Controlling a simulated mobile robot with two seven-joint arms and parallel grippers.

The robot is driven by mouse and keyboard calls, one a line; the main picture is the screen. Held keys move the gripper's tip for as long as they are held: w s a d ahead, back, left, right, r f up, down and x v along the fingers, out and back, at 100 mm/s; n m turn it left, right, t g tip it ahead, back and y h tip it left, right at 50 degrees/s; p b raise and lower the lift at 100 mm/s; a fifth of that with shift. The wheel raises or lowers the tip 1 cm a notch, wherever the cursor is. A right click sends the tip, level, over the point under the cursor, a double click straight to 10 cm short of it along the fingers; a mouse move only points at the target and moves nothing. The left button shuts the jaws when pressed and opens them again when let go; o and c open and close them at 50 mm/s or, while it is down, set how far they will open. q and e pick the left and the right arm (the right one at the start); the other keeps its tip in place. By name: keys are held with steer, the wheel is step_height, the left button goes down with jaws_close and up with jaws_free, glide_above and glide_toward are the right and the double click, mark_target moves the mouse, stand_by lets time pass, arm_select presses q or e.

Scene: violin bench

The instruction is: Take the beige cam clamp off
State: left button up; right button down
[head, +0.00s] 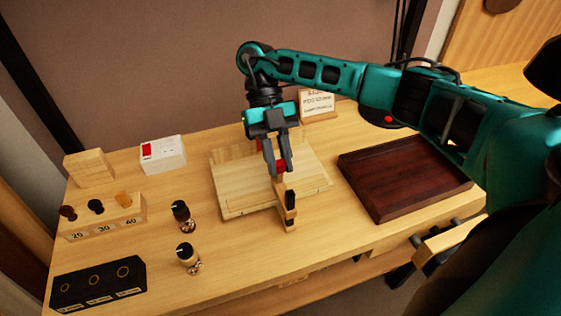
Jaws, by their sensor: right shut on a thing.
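The beige cam clamp (280,190) is at the front edge of a pale wooden panel (238,192) on the bench, with a dark lever strip on its front. My right gripper (279,172) comes down from above and is shut on the upper part of the clamp. The fingers hide part of the clamp, and I cannot tell whether its jaws still press on the panel. A red part (281,165) shows behind and between the fingers; what it belongs to is mostly hidden. My left gripper is not in view.
A dark wooden tray (349,182) lies right of the panel. Two black-knobbed pieces (181,216) (188,258) stand to its left. Further left are a block numbered 20, 30, 40 (103,220), a black holed block (98,284) and a white box (163,154). A small sign (317,104) stands behind.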

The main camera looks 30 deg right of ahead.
steer(key=shift+w+f+g, duration=0.15)
steer(key=shift+w+g, duration=0.15)
steer(key=shift+g, duration=0.2)
steer(key=c, duration=1)
jaws_free()
steer(key=shift+o, duration=0.2)
steer(key=shift+d, duration=0.1)
steer(key=shift+w+r, duration=0.25)
steer(key=shift+r, duration=0.1)
steer(key=v, duration=0.6)
steer(key=shift+w+r, duration=0.25)
steer(key=shift+d, duration=0.1)
